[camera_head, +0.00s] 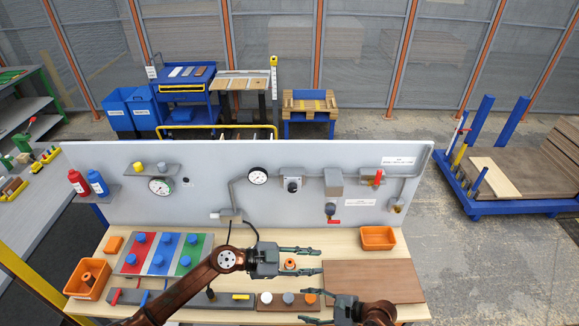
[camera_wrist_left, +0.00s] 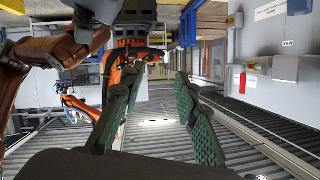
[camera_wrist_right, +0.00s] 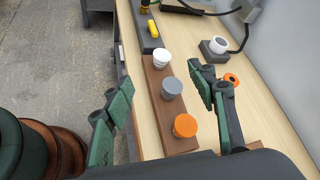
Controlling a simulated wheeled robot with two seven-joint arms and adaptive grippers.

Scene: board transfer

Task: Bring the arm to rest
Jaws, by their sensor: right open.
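My left gripper (camera_head: 317,261) reaches in from the left over the middle of the bench, its fingers apart and nothing between them. In the left wrist view (camera_wrist_left: 160,105) its green-padded fingers are also spread. My right gripper (camera_head: 315,306) is lower in the head view, by the front of the bench, and open. In the right wrist view (camera_wrist_right: 161,75) its fingers stand apart on either side of a brown wooden strip (camera_wrist_right: 158,100) with white, grey and orange knobs. I cannot tell its height above the strip. Nothing is held by either gripper.
An upright grey panel (camera_head: 210,150) with gauges and valves backs the bench. A board with blue-knobbed plates (camera_head: 161,255) and an orange bin (camera_head: 88,280) are at left. A bare brown board (camera_head: 372,281) lies right, with another orange bin (camera_head: 377,238) behind it.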

